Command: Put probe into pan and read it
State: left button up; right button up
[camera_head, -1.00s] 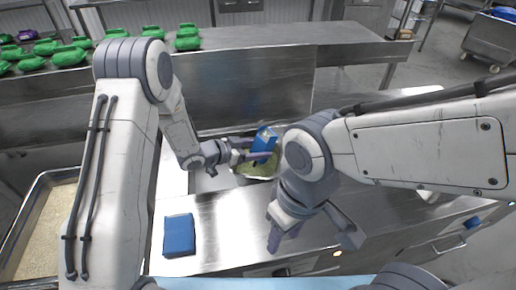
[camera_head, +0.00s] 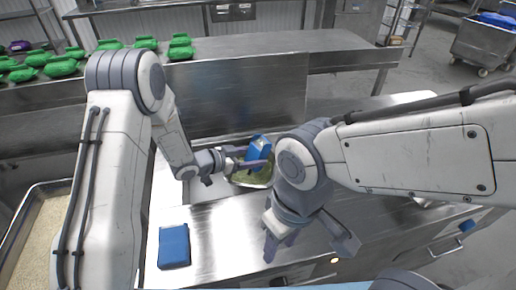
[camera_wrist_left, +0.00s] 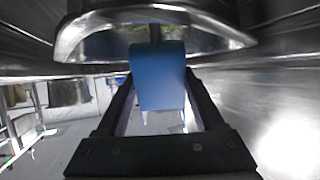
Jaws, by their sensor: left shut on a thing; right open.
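The probe has a blue body (camera_head: 257,153) and a dark stem, which shows in the left wrist view (camera_wrist_left: 157,78). My left gripper (camera_head: 262,163) is shut on the blue body. The body stands roughly upright over a metal pan (camera_head: 238,183) with green contents. In the left wrist view the stem points at the pan, whose curved rim (camera_wrist_left: 75,45) is close. Whether the tip is in the contents I cannot tell. The readout face is not visible. My right gripper (camera_head: 308,244) is open and empty, above the counter to the right of the pan.
A blue box-like block (camera_head: 174,246) lies on the steel counter (camera_head: 215,225). Several green packages (camera_head: 62,67) are on the rear table. A tray of grain (camera_head: 35,245) is at left. My right forearm covers the counter right of the pan.

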aim_at(252, 156)
dwell(0.6)
pick_arm(q)
notch_tip(252, 156, up, 12)
jog(key=p, duration=1)
jog(key=shift+r, duration=0.1)
